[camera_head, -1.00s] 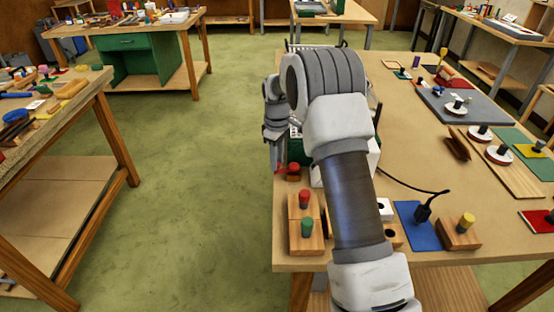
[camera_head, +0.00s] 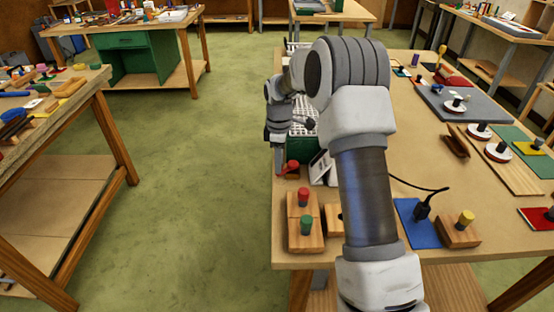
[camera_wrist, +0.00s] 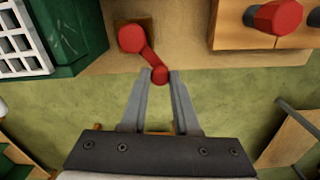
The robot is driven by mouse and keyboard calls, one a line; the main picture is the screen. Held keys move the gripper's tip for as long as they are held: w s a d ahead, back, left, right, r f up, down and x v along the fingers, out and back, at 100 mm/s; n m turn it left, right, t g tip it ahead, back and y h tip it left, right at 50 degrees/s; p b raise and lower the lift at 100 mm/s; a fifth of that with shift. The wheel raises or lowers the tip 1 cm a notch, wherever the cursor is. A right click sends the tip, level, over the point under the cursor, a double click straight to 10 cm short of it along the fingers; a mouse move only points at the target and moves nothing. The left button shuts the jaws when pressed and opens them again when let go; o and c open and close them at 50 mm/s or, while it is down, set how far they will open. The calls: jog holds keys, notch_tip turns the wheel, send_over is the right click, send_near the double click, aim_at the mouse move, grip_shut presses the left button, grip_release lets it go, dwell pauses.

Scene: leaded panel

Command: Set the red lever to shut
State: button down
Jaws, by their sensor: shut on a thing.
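The red lever (camera_wrist: 150,60) shows in the wrist view, with its round hub (camera_wrist: 131,38) on a small brown block and its arm slanting down to a red knob. The knob (camera_wrist: 160,75) sits between the fingertips of my gripper (camera_wrist: 159,80), which is shut on it. In the head view the lever (camera_head: 291,166) is at the left edge of the bench, and my gripper (camera_head: 279,140) comes down beside it, partly hidden by my arm. No label for the lever's positions can be read.
A green crate (camera_wrist: 72,35) with a white grid stands close to the lever. A wooden block with red and green pegs (camera_head: 305,232) sits nearer the front. A blue mat (camera_head: 415,232) with a black plug lies to the right. Green floor is open left of the bench.

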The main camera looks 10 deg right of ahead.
jog(key=n, duration=0.1)
jog(key=s+n, duration=0.1)
jog(key=d+n, duration=0.1)
jog(key=shift+s+r+n+p, duration=0.1)
jog(key=shift+s+n+p, duration=0.2)
jog(key=shift+n, duration=0.1)
jog(key=n, duration=0.1)
jog(key=d+n+p, duration=0.1)
jog(key=shift+s+n, duration=0.35)
jog(key=shift+n, duration=0.05)
jog(key=shift+s+d+n+p, duration=0.15)
jog(key=shift+d+n+p, duration=0.35)
jog(key=shift+n, duration=0.55)
jog(key=shift+s+d+n+p, duration=0.15)
jog(key=shift+d+n+p, duration=0.25)
jog(key=shift+n, duration=0.65)
jog(key=shift+d, duration=0.1)
jog(key=c, duration=0.7)
grip_release()
jog(key=shift+o, duration=0.2)
notch_tip(320, 180, up, 17)
jog(key=shift+r, duration=0.15)
